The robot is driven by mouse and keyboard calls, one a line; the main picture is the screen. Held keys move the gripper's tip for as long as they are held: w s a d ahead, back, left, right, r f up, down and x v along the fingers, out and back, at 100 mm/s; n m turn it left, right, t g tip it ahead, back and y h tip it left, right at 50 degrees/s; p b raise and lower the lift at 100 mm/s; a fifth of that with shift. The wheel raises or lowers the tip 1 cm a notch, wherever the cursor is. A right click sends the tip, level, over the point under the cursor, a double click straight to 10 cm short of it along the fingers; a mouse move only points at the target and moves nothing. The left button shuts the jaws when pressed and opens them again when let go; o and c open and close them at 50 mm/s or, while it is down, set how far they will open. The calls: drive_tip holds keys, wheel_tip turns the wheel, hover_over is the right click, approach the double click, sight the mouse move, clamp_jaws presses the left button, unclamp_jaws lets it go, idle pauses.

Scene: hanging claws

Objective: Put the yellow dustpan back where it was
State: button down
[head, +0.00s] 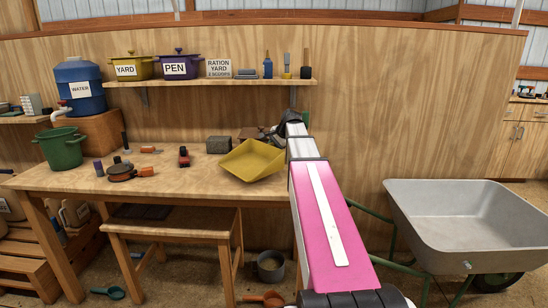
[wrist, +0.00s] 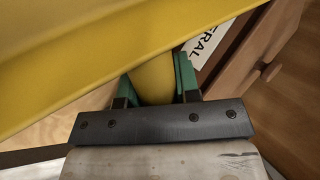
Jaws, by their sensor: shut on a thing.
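The yellow dustpan (head: 252,160) is at the right end of the wooden workbench in the head view, its open pan tilted toward the camera. I cannot tell whether it touches the bench top. In the wrist view its broad pan (wrist: 70,55) fills the upper left. My gripper (wrist: 155,75) has its green fingers on both sides of the dustpan's rounded yellow handle (wrist: 154,88) and is shut on it. In the head view my gripper (head: 268,133) is partly hidden behind the pan and my arm.
The workbench (head: 190,182) holds a green bucket (head: 61,148), a red item (head: 184,157) and small tools. A shelf (head: 215,83) with labelled pots hangs above. A grey wheelbarrow (head: 465,225) stands right. A partly readable white label (wrist: 205,45) shows in the wrist view.

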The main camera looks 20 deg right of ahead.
drive_tip(key=shift+w+d+f, duration=0.1)
drive_tip(key=shift+w+f, duration=0.05)
drive_tip(key=shift+f, duration=2.1)
drive_tip(key=c, duration=0.8)
unclamp_jaws()
drive_tip(key=shift+c, duration=0.2)
drive_tip(key=v, duration=1.2)
